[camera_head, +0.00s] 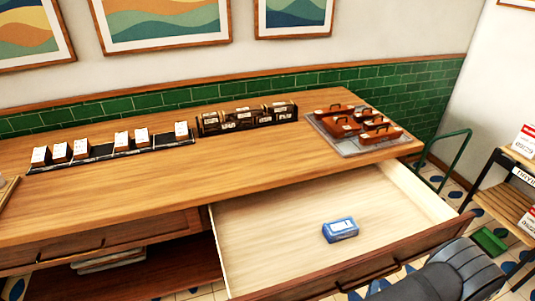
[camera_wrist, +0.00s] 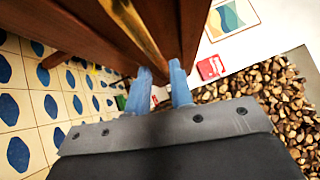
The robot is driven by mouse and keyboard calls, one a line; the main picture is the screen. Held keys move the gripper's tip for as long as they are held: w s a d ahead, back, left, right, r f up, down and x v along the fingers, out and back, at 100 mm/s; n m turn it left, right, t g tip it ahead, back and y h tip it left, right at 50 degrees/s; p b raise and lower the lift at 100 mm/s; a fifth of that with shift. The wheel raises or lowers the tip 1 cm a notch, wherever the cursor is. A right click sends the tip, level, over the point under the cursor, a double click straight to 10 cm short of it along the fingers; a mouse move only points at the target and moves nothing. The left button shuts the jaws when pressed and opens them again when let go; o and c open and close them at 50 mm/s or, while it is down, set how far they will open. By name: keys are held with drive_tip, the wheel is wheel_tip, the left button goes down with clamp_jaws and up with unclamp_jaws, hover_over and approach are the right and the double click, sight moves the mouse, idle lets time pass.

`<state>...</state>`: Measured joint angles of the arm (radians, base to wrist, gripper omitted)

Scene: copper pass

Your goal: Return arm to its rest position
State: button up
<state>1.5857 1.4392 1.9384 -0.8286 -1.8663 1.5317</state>
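My arm's grey link (camera_head: 455,272) shows at the lower right of the head view, by the front of the pulled-out drawer; the fingers are out of sight there. In the wrist view my gripper (camera_wrist: 162,72) has two bluish fingers with a gap between them, through which the background shows. A brown wooden piece (camera_wrist: 185,30) with a brass-coloured strip (camera_wrist: 137,28) lies just beyond the fingertips. I cannot tell whether they touch it. The drawer (camera_head: 275,225) is open, with a blue box (camera_head: 340,229) lying inside.
The wooden counter (camera_head: 220,165) carries a row of small upright packs (camera_head: 121,141), dark boxes (camera_head: 247,115) and a tray (camera_head: 352,152) of reddish-brown items. A shelf rack (camera_head: 500,195) stands at the right. The wrist view shows patterned floor (camera_wrist: 30,100) and brown chunks (camera_wrist: 280,105).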

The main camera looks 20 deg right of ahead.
sight(375, 278)
drive_tip(key=x, duration=0.4)
drive_tip(key=shift+w+d, duration=0.15)
drive_tip(key=shift+w, duration=0.2)
drive_tip(key=shift+s, duration=0.1)
drive_tip(key=shift+s+a, duration=0.4)
drive_tip(key=shift+s, duration=0.1)
drive_tip(key=v, duration=1.4)
drive_tip(key=shift+s, duration=0.2)
drive_tip(key=shift+a+f, duration=0.1)
drive_tip(key=shift+a, duration=0.05)
drive_tip(key=shift+w, duration=0.1)
